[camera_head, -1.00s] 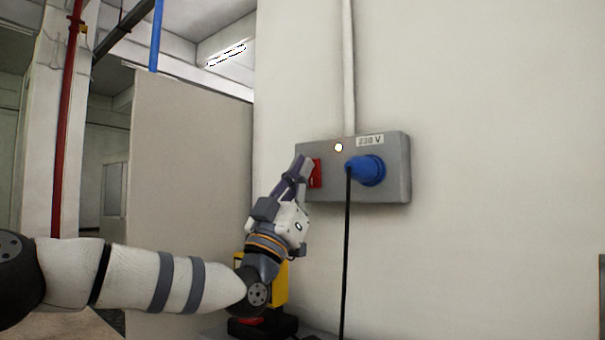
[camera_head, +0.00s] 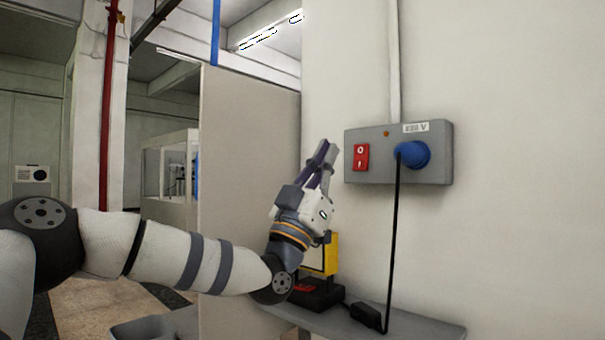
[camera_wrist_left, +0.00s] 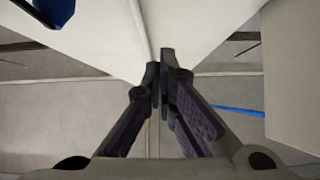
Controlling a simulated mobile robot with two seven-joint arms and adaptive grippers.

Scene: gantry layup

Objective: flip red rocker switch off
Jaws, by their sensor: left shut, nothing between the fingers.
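The red rocker switch (camera_head: 361,157) sits on the left part of the grey wall box (camera_head: 442,150) in the head view, with O and I marks on its face. A small lamp (camera_head: 386,134) above it looks dull orange. My left gripper (camera_head: 329,146) is shut and empty, left of the box and apart from the switch, its fingers pointing up. In the left wrist view its fingers (camera_wrist_left: 161,65) meet at their tips. The switch does not show in that view. My right gripper is not in view.
A blue plug (camera_head: 414,155) with a black cable stands out from the box, right of the switch. Below, a grey shelf (camera_head: 425,328) holds a yellow device (camera_head: 331,254) on a black base. A beige partition (camera_head: 250,140) stands at left.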

